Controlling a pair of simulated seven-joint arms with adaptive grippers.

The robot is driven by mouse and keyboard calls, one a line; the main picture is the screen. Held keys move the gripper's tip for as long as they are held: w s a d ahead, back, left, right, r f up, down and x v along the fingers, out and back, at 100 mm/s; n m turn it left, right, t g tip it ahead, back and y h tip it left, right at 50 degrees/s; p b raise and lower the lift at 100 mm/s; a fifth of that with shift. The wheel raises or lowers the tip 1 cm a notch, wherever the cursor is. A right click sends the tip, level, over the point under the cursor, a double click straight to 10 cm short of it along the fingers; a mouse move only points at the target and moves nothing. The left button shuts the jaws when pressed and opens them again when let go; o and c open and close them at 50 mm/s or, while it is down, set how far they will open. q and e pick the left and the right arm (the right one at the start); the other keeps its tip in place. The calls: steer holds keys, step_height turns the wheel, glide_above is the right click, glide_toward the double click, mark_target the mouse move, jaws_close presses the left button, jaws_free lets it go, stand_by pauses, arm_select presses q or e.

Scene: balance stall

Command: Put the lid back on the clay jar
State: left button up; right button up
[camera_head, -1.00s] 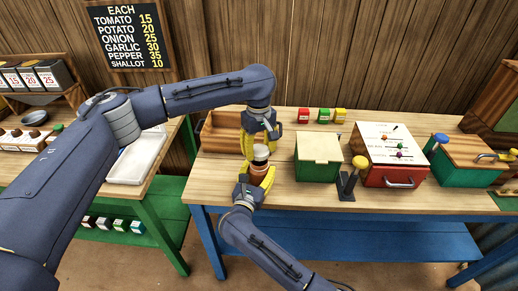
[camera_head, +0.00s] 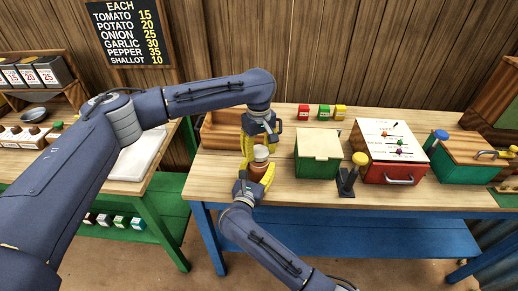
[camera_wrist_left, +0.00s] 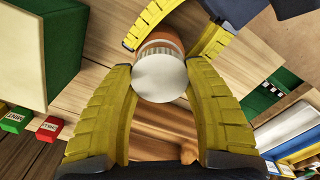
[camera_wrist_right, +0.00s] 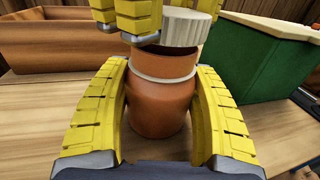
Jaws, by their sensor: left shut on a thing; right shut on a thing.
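The clay jar (camera_wrist_right: 160,105) is orange-brown with a pale band near its neck. My right gripper (camera_head: 256,178) is shut around the jar's body; its fingers flank the jar in the right wrist view (camera_wrist_right: 160,115). The white ribbed lid (camera_wrist_right: 185,30) is over the jar's mouth, looking tilted and set to the right, with a dark gap under its edge. My left gripper (camera_head: 253,147) is shut on the lid from above. In the left wrist view the lid's round top (camera_wrist_left: 160,78) is between the fingertips and hides most of the jar (camera_wrist_left: 160,38).
A green box with a cream lid (camera_head: 318,157) stands just right of the jar. A wooden tray (camera_head: 220,130) is behind on the left. A lever with a yellow knob (camera_head: 358,160) and a red-and-white box (camera_head: 392,155) are farther right. The table front is clear.

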arm_select(q)
steer(key=shift+f, duration=0.45)
steer(key=shift+f, duration=0.6)
stand_by(0.4)
